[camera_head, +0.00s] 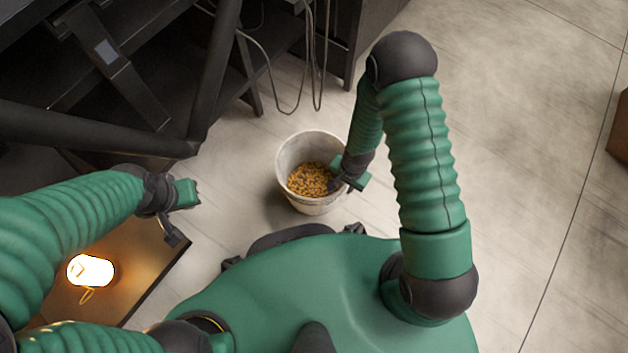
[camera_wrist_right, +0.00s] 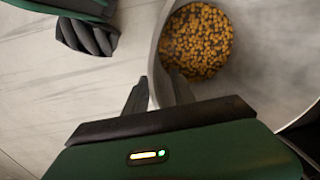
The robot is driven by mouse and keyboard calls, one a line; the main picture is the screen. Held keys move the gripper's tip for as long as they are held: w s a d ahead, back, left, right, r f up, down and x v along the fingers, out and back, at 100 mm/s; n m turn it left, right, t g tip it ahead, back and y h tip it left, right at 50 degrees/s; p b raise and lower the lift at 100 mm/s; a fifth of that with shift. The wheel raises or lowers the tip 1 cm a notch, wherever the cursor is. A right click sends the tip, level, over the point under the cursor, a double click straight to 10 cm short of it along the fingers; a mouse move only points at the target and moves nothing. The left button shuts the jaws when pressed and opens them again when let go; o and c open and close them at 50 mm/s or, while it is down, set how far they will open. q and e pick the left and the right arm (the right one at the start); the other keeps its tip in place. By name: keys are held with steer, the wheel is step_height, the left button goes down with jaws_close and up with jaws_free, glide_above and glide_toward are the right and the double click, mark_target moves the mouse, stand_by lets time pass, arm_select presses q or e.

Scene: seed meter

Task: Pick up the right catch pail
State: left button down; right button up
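A whitish catch pail (camera_head: 290,155) holding orange-yellow grains (camera_head: 309,180) stands upright on the floor ahead of my body; it is the only pail in view. My right gripper (camera_head: 336,184) is at the pail's right rim. In the right wrist view, the pail wall (camera_wrist_right: 262,50) rises between the close-set fingers (camera_wrist_right: 156,88), one outside and one inside, and they appear shut on it. The grains (camera_wrist_right: 195,42) show beyond the inner finger. My left gripper (camera_head: 186,212) is to the left of the pail, apart from it; its fingers do not show clearly.
A dark metal frame (camera_head: 215,70) with legs and hanging cables (camera_head: 318,60) stands at the upper left, behind the pail. A lit lamp (camera_head: 90,270) is on a brown board (camera_head: 150,265) at lower left. A brown box (camera_head: 619,135) is at the right edge. Floor right of the pail is clear.

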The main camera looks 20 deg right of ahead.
jaws_close()
steer(key=shift+r, duration=0.1)
stand_by(1.2)
